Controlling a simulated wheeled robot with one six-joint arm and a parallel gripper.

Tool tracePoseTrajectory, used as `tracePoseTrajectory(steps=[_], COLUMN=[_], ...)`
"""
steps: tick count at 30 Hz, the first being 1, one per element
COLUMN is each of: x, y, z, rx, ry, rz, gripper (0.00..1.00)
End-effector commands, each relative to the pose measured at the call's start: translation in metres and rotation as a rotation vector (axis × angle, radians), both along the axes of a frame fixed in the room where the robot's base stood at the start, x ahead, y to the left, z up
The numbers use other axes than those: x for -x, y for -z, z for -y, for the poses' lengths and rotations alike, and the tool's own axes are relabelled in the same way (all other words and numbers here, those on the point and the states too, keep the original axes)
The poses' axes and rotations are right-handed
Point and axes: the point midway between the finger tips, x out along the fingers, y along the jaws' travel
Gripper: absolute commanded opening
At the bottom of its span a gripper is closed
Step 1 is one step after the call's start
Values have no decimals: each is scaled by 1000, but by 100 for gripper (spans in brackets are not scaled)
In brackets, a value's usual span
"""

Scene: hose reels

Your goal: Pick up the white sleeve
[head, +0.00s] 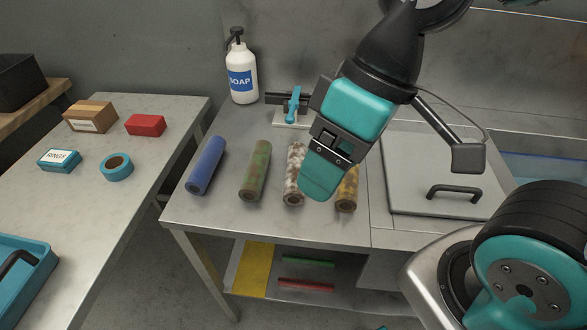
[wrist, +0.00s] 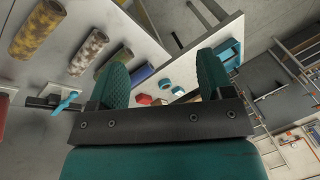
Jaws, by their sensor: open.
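The white sleeve (head: 293,178) is a tube mottled with brown, lying on the grey metal worktop (head: 222,215) with its open end towards me. In the head view my gripper (head: 325,178) covers part of its right side. In the wrist view the white sleeve (wrist: 88,52) lies left of and outside the jaws. My gripper (wrist: 162,80) is open, with nothing between its two teal fingers. It looks to be above the worktop, apart from the sleeve; the exact height is unclear.
A blue sleeve (head: 206,165) and a green-brown sleeve (head: 255,170) lie to the left, a yellow-brown sleeve (head: 347,190) close on the right. Behind are a soap bottle (head: 241,75) and a blue-handled valve (head: 293,105). A lidded panel (head: 430,160) is at right.

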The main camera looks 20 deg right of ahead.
Motion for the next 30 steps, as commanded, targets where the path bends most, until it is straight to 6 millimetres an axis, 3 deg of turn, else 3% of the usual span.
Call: tracePoseTrajectory(steps=[8, 9, 11, 14, 17, 21, 24, 30], x=[0, 0, -4, -24, -61, -117, -147, -174], y=[0, 0, -1, 0, 6, 25, 42, 65], z=[0, 0, 0, 1, 5, 12, 18, 24], rx=[0, 0, 5, 37, 101, 208, 269, 328], ry=[0, 1, 18, 121, 320, 648, 845, 1045], rz=[0, 0, -7, -45, -106, -172, -192, -196], gripper=[74, 79, 79, 79, 79, 79, 79, 79])
